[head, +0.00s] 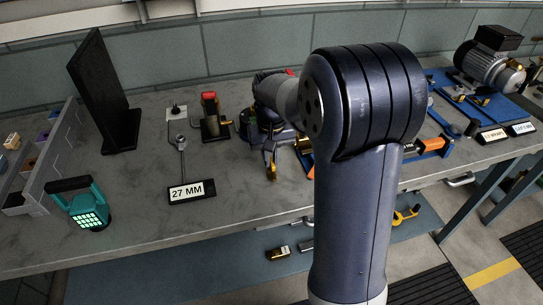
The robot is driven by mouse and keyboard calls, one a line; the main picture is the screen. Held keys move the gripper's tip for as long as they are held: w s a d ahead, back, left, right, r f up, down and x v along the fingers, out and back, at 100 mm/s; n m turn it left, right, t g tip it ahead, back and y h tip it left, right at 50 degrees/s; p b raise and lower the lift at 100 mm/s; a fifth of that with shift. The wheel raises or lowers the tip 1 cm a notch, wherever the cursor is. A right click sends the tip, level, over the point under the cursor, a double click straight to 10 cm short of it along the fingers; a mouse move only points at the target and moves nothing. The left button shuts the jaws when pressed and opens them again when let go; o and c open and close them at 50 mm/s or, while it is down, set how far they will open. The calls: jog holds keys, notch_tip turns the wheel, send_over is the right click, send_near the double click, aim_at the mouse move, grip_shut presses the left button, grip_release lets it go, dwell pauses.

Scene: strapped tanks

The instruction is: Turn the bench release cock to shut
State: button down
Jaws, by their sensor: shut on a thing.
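My gripper (270,157) is low over the middle of the bench, below my dark wrist. It is shut on a small brass-coloured piece (271,172), of which only a little shows below the fingers. This piece may be part of the bench release cock, but I cannot tell for sure. My wrist and gripper hide most of what is around it, so the angle of any handle cannot be read. A red-topped device (210,116) with a dark body and a brass fitting stands upright on the bench, left of my gripper and apart from it.
A wrench (181,146) lies by a "27 MM" plate (191,191). A black upright panel (101,90), a teal lamp (88,208) and a grey bin rack (48,165) stand left. A motor (489,58) sits back right. Bare bench (240,215) lies in front of my gripper.

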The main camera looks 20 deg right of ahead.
aim_at(272, 162)
jog(key=c, duration=1.5)
grip_release()
jog(key=shift+r, duration=0.15)
notch_tip(272, 162, up, 10)
jog(key=shift+r, duration=0.25)
notch_tip(272, 162, down, 11)
jog(key=shift+r, duration=0.1)
jog(key=shift+n+b, duration=0.3)
jog(key=shift+n, duration=0.4)
